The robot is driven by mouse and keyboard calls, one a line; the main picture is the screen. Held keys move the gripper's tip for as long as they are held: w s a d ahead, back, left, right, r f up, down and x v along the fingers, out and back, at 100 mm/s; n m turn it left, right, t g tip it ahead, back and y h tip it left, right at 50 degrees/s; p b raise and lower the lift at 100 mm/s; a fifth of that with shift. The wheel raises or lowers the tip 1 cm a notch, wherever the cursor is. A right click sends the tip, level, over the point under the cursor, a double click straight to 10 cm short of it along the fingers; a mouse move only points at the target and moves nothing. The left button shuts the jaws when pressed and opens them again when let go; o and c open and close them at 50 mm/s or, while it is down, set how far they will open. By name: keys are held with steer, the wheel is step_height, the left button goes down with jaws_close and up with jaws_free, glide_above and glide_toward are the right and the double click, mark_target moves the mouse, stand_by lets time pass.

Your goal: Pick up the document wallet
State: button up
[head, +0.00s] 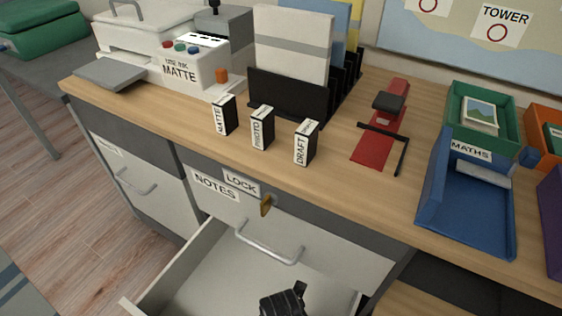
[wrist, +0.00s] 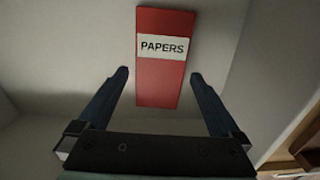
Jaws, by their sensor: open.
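A flat red wallet labelled PAPERS (wrist: 160,82) lies on a pale surface in the wrist view, which looks like the inside of the open drawer (head: 215,270). My gripper (wrist: 158,76) is open, with one dark blue finger on each side of the wallet's lower part. Nothing is held between the fingers, and I cannot tell how far above the wallet they are. In the head view a dark part of my arm shows at the bottom edge, over the open drawer. The wallet does not show in the head view.
Above the open drawer is a closed front labelled NOTES (head: 216,188) with a key and handle (head: 270,246). The desktop (head: 335,185) holds small labelled boxes, a black file rack (head: 285,97), a printer and trays. A drawer wall stands right of the wallet.

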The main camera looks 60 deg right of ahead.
step_height(320, 180, down, 3)
steer(key=shift+f+b, duration=0.2)
steer(key=shift+b, duration=0.55)
steer(key=shift+r, duration=0.1)
steer(key=c, duration=1.2)
steer(key=shift+r, duration=0.1)
